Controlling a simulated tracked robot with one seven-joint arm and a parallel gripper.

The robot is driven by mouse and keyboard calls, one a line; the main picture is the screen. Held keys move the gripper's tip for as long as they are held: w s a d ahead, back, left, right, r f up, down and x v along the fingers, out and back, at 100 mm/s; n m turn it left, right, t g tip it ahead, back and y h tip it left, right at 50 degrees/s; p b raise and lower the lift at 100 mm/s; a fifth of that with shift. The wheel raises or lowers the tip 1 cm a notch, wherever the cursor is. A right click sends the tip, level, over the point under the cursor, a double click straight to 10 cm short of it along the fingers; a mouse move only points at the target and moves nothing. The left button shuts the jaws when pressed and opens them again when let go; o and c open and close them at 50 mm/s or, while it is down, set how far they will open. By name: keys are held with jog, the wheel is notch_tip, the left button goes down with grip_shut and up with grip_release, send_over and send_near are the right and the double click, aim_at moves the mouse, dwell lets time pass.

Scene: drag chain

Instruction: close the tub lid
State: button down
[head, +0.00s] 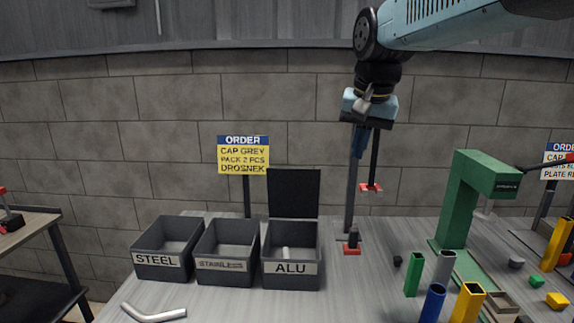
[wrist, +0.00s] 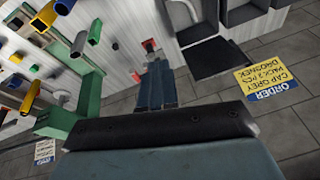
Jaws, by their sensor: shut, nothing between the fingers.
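The tub marked ALU (head: 291,275) stands on the table, the rightmost of three dark grey tubs. Its flat dark lid (head: 294,192) stands upright at the tub's back edge, so the tub is open. A small pale cylinder (head: 286,253) is inside. The lid also shows in the wrist view (wrist: 216,60) as a dark panel.
Tubs marked STEEL (head: 162,260) and STAINLESS (head: 225,266) stand open to the left. A yellow order sign (head: 243,158) rises behind them. Coloured tubes (head: 433,301) and a green press (head: 459,205) are further right.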

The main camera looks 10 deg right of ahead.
jog(key=w+a+r+m+g, duration=0.1)
jog(key=w+a+m+g, duration=0.35)
jog(key=w, duration=1.05)
jog(key=w+a+r+m+g, duration=0.15)
jog(key=w+m, duration=0.55)
jog(key=w, duration=0.9)
jog(key=w+f+m, duration=0.4)
jog(key=w+f, duration=0.2)
jog(key=w, duration=0.2)
jog(key=s+a+f, duration=0.1)
jog(key=s+f, duration=0.2)
jog(key=f, duration=0.2)
jog(key=s+a+f+g, duration=0.1)
jog(key=s+f, duration=0.2)
jog(key=f, duration=0.2)
jog(key=shift+s+f, duration=0.15)
jog(key=shift+f, duration=0.25)
jog(key=shift+s, duration=0.1)
